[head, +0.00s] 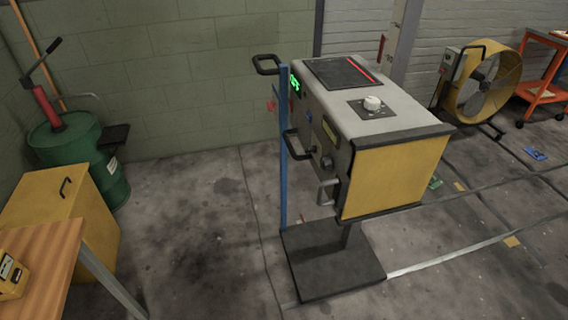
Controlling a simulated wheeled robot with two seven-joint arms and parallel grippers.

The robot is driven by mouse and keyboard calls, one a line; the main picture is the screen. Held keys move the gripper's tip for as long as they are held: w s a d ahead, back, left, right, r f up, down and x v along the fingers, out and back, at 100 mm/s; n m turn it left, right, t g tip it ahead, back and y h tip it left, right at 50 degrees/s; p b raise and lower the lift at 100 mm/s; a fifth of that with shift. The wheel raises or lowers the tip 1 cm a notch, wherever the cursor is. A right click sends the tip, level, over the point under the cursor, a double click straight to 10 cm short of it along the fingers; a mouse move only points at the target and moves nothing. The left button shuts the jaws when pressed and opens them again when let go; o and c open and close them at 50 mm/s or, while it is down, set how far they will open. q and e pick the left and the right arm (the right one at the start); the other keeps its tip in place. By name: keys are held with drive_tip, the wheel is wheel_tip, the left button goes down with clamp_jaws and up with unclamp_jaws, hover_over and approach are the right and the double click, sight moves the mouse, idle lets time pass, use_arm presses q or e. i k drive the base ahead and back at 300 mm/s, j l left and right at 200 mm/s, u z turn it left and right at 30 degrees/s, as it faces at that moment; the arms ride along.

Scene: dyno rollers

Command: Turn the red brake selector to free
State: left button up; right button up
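A console with a grey top and a yellow side panel (392,180) stands on a dark base plate in the middle of the view. Its control face is turned left and seen at a steep slant. A small red part (272,105) shows at the left of that face, beside a blue post (283,165); I cannot tell whether it is the brake selector or how it is set. A white knob (372,103) sits on a dark plate on the console's top. Neither of my grippers is in view.
Dark handles and a grey handle (326,191) stick out from the console's left face. A wooden table (55,265), a yellow cabinet (60,205) and a green drum (70,145) stand at left. A yellow fan (490,80) stands at right. The floor left of the console is clear.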

sight(272, 105)
drive_tip(key=z, duration=0.2)
drive_tip(key=i+j+z, duration=0.25)
drive_tip(key=z, duration=0.15)
drive_tip(key=i+j+z, duration=0.2)
drive_tip(key=j+z, duration=0.25)
